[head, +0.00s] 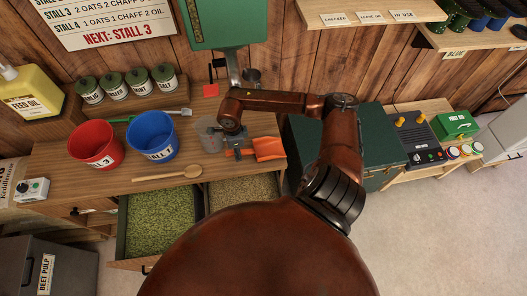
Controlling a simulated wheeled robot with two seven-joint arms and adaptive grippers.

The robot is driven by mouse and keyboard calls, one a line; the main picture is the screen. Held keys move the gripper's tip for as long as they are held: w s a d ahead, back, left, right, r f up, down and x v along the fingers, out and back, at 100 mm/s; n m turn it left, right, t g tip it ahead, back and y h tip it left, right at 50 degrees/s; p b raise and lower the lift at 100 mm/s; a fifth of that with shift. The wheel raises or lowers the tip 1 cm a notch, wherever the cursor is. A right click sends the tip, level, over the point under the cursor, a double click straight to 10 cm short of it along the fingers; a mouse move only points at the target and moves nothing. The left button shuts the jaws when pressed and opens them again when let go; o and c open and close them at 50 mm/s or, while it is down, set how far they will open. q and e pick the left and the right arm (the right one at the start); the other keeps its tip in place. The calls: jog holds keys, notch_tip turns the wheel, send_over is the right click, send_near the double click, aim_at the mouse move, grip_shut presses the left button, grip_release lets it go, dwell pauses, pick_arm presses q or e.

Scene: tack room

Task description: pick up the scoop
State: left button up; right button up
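An orange scoop (269,149) lies on the right part of the wooden bench (75,171), in the head view. My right gripper (238,152) points down at the left end of the scoop, low over the bench. Small orange parts show beside its fingers; I cannot tell whether they belong to the scoop's handle. The fingers are small and partly merged with the orange, so I cannot tell whether they close on it. My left gripper is not in view.
A grey translucent jug (208,136) stands just left of my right gripper. A red bucket (93,145), a blue bucket (152,137) and a wooden spoon (170,175) are further left. Open grain bins (158,220) lie below the bench front. A dark green chest (376,150) stands right.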

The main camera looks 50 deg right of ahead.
jog(key=c, duration=0.3)
grip_shut()
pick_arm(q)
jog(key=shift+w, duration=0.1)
pick_arm(e)
jog(key=shift+r, duration=0.1)
jog(key=shift+w+r, duration=0.1)
jog(key=shift+r, duration=0.35)
notch_tip(320, 180, up, 2)
jog(key=shift+a+r+b, duration=0.1)
jog(key=shift+r+b, duration=0.1)
jog(key=shift+b, duration=0.25)
pick_arm(q)
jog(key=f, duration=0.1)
jog(key=b, duration=0.1)
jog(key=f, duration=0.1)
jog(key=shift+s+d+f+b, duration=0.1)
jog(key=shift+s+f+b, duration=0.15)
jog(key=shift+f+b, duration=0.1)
pick_arm(e)
jog(key=s+a+r, duration=0.7)
jog(key=a+r, duration=0.2)
jog(key=a, duration=0.3)
jog(key=shift+r, duration=0.3)
